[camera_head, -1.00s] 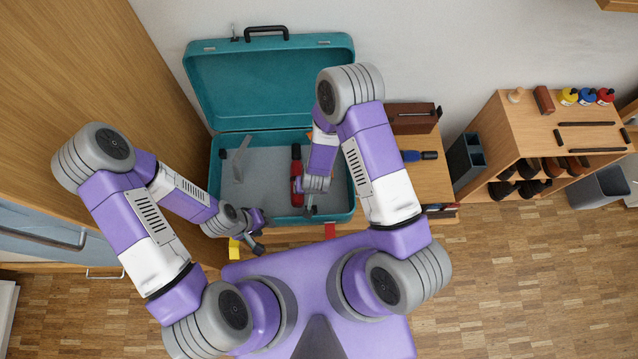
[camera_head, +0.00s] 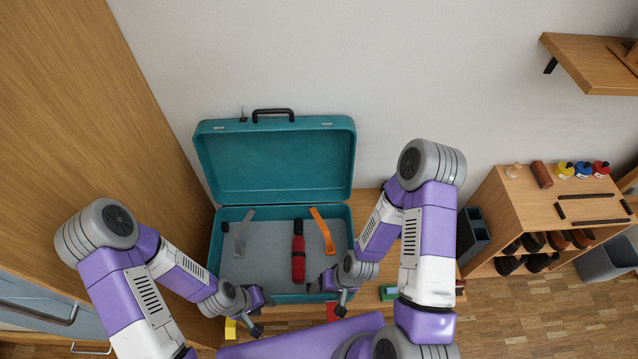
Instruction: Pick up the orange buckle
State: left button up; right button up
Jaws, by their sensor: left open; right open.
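The orange buckle (camera_head: 322,231) is a narrow strip lying in the right part of the open teal suitcase (camera_head: 214,250). It lies tilted, to the right of a red bottle (camera_head: 298,262). My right gripper (camera_head: 326,294) is open and empty at the suitcase's front right, in front of the buckle and apart from it. My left gripper (camera_head: 262,314) is open and empty near the suitcase's front left edge, well away from the buckle.
A grey strap-like piece (camera_head: 242,235) lies in the suitcase's left part. The raised lid (camera_head: 275,165) stands behind. A yellow block (camera_head: 230,328) is near my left gripper. A wooden shelf unit (camera_head: 530,200) stands at right, and a tall wooden panel (camera_head: 90,130) at left.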

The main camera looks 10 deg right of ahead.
aim_at(333, 253)
jog(key=k, duration=0.5)
jog(key=u, duration=0.9)
jog(key=k, duration=0.7)
jog(key=z, duration=0.85)
jog(key=i, duration=0.5)
jog(key=u, duration=0.1)
